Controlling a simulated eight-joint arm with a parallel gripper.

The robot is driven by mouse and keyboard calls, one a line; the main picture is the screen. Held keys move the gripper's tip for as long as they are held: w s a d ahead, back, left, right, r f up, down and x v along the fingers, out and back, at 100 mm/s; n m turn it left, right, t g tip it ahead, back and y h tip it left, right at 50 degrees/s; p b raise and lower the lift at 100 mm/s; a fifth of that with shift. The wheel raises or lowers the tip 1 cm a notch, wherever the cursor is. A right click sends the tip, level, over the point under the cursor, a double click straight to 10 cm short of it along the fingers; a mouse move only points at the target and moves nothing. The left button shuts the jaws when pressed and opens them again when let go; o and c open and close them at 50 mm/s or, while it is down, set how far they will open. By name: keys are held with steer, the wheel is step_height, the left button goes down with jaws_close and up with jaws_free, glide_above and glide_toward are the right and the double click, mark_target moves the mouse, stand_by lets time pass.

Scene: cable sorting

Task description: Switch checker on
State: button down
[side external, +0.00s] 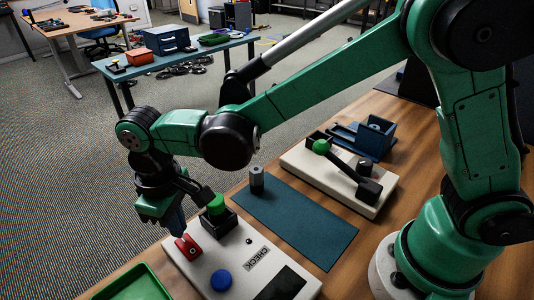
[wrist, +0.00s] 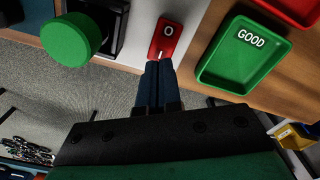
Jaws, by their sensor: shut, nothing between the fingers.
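The checker (side external: 212,270) is a pale box marked CHECK on the wooden table. It carries a red rocker switch (side external: 187,246), a blue round button (side external: 221,280), a dark display and a socket block with a green knob (side external: 216,204). In the wrist view the red switch (wrist: 166,40) shows a white O and a short white line. My gripper (side external: 181,234) is shut and empty, pointing down at the switch. In the wrist view its fingertips (wrist: 159,64) are at the switch's near end; I cannot tell whether they touch it.
A green GOOD tray (wrist: 242,58) lies beside the checker, with a red tray (wrist: 300,8) past it. A teal mat (side external: 295,222), a grey cylinder (side external: 257,180), a second pale device with a green-knobbed lever (side external: 330,190) and a blue fixture (side external: 370,137) stand farther back.

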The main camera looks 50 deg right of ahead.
mark_target(185, 238)
steer(key=shift+f, duration=1.2)
stand_by(0.6)
steer(key=shift+r, duration=3.55)
steer(key=shift+d+r, duration=0.1)
steer(key=shift+d, duration=0.1)
steer(key=s+d+r+m+t, duration=0.1)
steer(key=s+d+m+t, duration=0.1)
steer(key=d, duration=0.8)
steer(key=s+d+r+m+t, duration=0.1)
steer(key=s+d+m+t, duration=0.2)
steer(key=d, duration=0.7)
steer(key=shift+r+m+t, duration=0.35)
steer(key=shift+m+t, duration=0.15)
steer(key=shift+t, duration=0.6)
